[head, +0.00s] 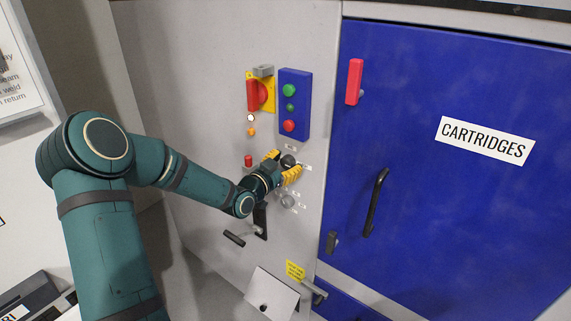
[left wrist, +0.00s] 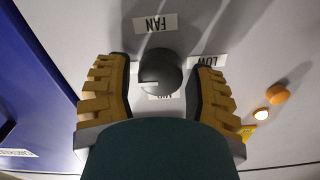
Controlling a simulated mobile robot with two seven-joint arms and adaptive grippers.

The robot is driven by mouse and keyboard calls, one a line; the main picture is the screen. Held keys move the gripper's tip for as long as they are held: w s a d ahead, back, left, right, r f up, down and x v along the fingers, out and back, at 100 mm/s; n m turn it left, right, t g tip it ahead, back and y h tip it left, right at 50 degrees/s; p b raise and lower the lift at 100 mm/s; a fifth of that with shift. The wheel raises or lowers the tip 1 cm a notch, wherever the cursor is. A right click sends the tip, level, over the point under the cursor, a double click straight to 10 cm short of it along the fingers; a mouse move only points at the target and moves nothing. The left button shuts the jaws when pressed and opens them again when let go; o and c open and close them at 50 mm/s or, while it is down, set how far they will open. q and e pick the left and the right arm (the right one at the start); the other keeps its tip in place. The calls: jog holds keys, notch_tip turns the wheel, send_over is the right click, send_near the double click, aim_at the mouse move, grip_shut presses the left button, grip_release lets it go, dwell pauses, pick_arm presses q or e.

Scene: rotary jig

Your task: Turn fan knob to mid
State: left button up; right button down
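The fan knob (head: 288,161) is a dark round knob on the grey panel. In the left wrist view the knob (left wrist: 160,70) sits between the fingertips of my left gripper (left wrist: 158,76), with a pale mark on its left side. The upside-down FAN label (left wrist: 155,23) is above it in that view, the LOW label (left wrist: 207,62) is to its right, and a partly hidden label is below it. My left gripper (head: 282,167) is open around the knob, with narrow gaps showing at both sides. My right gripper is not in view.
Another grey knob (head: 288,201) is below. A blue button box (head: 294,105) and a red switch on a yellow plate (head: 262,94) are above. A black lever (head: 260,220) hangs below the gripper. The blue cartridges door (head: 450,90) is at right.

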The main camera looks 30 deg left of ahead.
pick_arm(q)
jog(key=c, duration=0.7)
jog(key=shift+o, duration=0.2)
jog(key=shift+n, duration=0.3)
jog(key=n, duration=0.2)
jog(key=shift+r+n, duration=0.1)
jog(key=shift+n, duration=0.2)
jog(key=n, duration=0.3)
jog(key=shift+a+r+n, duration=0.1)
jog(key=shift+n, duration=0.3)
jog(key=n+p, duration=0.1)
jog(key=n, duration=0.3)
jog(key=n+p, duration=0.2)
jog(key=n, duration=0.4)
jog(key=shift+w+a, duration=0.1)
jog(key=shift+n, duration=0.5)
